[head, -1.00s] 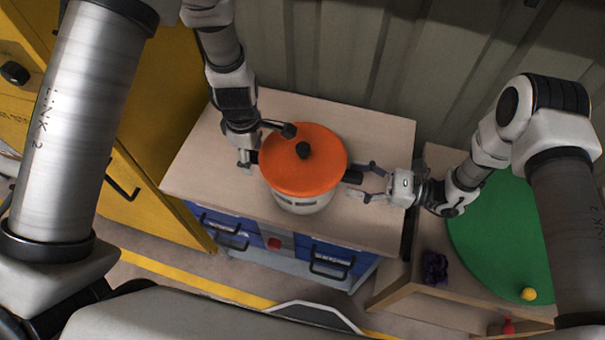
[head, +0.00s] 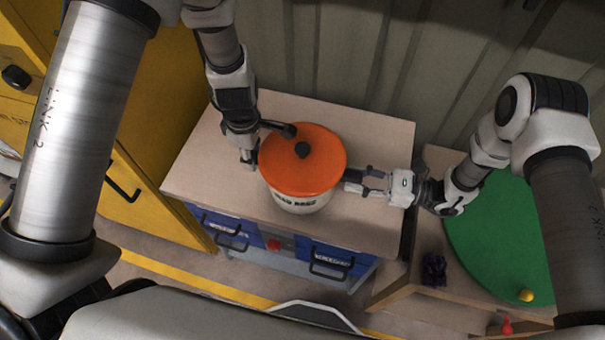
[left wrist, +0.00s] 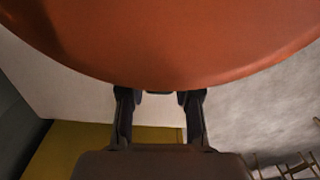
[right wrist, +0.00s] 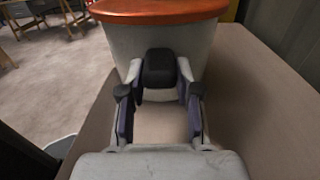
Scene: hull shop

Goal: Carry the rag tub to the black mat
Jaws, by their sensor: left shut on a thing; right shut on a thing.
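The rag tub (head: 304,204) is a white tub with an orange lid and a dark knob; it stands upright on a wooden-topped cabinet. Its lid fills the top of the left wrist view (left wrist: 165,45). My left gripper (head: 254,160) is at the tub's left side, shut on it, its fingertips partly hidden under the lid rim. My right gripper (head: 350,181) is at the tub's right side; the right wrist view shows its fingers (right wrist: 160,85) closed about a dark handle on the white wall (right wrist: 118,42). I see no black mat.
The cabinet top (head: 375,140) is clear around the tub. A lower bench to the right holds a green round mat (head: 495,235), a yellow ball (head: 526,295) and a dark purple object (head: 434,269). A yellow cabinet (head: 140,190) stands left; a ribbed wall is behind.

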